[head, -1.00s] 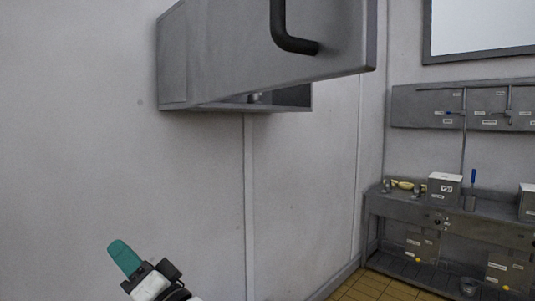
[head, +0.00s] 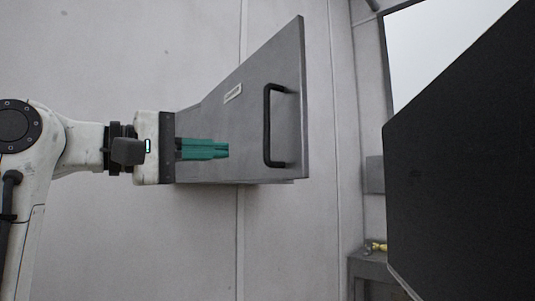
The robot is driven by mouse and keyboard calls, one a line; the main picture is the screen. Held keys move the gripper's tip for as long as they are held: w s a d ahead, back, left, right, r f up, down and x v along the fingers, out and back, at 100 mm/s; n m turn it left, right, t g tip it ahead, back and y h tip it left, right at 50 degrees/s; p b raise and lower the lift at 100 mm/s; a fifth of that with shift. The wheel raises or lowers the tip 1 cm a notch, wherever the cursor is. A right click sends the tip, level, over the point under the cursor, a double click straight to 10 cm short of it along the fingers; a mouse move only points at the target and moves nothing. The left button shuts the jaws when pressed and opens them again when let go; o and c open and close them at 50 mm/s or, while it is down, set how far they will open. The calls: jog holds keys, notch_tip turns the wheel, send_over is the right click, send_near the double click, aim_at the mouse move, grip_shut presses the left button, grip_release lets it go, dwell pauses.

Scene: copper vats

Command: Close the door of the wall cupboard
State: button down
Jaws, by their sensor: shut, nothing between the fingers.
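The wall cupboard's grey door (head: 262,75) stands open, swung out from the wall, with its outer face toward me. It carries a black bar handle (head: 267,125) near its right edge and a small white label. The cupboard body and its inside are mostly hidden behind the door. My gripper (head: 228,150) reaches in from the left with its green fingers shut and empty. The fingers overlap the lower part of the door in view, left of the handle, pointing toward it. I cannot tell whether they touch the door.
A large black shape (head: 465,160) blocks the right side of the view; I cannot tell what it is. Part of a grey bench (head: 370,268) with a small yellow item shows at the lower right. The pale wall (head: 120,240) below the cupboard is clear.

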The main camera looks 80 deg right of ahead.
jog(key=p, duration=0.4)
send_near(298, 159)
jog(key=shift+t, duration=0.3)
jog(key=x, duration=0.5)
jog(key=shift+s+d+r, duration=0.15)
jog(key=shift+s+r, duration=0.1)
jog(key=shift+r, duration=0.05)
jog(key=shift+s+d+f, duration=0.1)
jog(key=shift+s+d, duration=0.35)
